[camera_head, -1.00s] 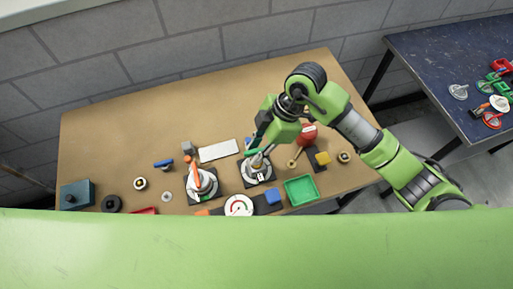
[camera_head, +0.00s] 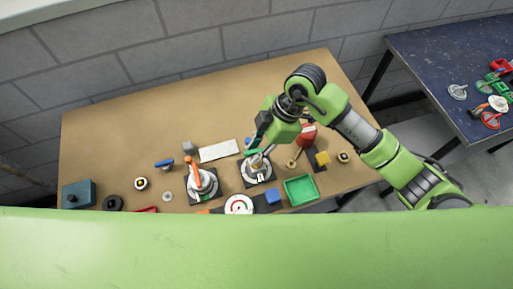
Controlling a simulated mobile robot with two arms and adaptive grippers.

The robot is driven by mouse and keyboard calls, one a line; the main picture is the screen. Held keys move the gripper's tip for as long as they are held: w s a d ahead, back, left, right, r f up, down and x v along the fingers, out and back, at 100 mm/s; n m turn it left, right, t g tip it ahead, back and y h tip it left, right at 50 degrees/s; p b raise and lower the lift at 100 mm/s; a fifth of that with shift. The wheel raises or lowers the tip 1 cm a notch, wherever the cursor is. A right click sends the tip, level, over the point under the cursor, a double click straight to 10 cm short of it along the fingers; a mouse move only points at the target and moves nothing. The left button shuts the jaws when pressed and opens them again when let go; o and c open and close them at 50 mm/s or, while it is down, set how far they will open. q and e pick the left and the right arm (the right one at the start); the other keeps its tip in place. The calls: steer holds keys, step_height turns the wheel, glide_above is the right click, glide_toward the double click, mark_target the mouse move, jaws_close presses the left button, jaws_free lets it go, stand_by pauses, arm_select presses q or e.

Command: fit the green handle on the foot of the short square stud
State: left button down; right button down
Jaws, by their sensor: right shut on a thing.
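My right gripper (camera_head: 260,143) points down over the right one of two round grey-white fittings on the tan table. It is shut on the green handle (camera_head: 251,152), of which only a thin green strip shows at the fingertips. The right fitting (camera_head: 257,174) sits on a dark square plate just below the fingers. Its stud is mostly hidden by the gripper, and I cannot tell whether the handle touches it. My left gripper is out of view.
A white plate (camera_head: 219,150) lies behind the fittings. A round dial (camera_head: 239,205) is in front. The table's back left is bare.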

steer(key=shift+f, duration=0.1)
stand_by(0.6)
steer(key=shift+f, duration=0.5)
steer(key=shift+f, duration=0.2)
steer(key=shift+f, duration=0.2)
stand_by(0.3)
steer(key=shift+f, duration=0.55)
stand_by(1.0)
steer(key=c, duration=1.7)
jaws_free()
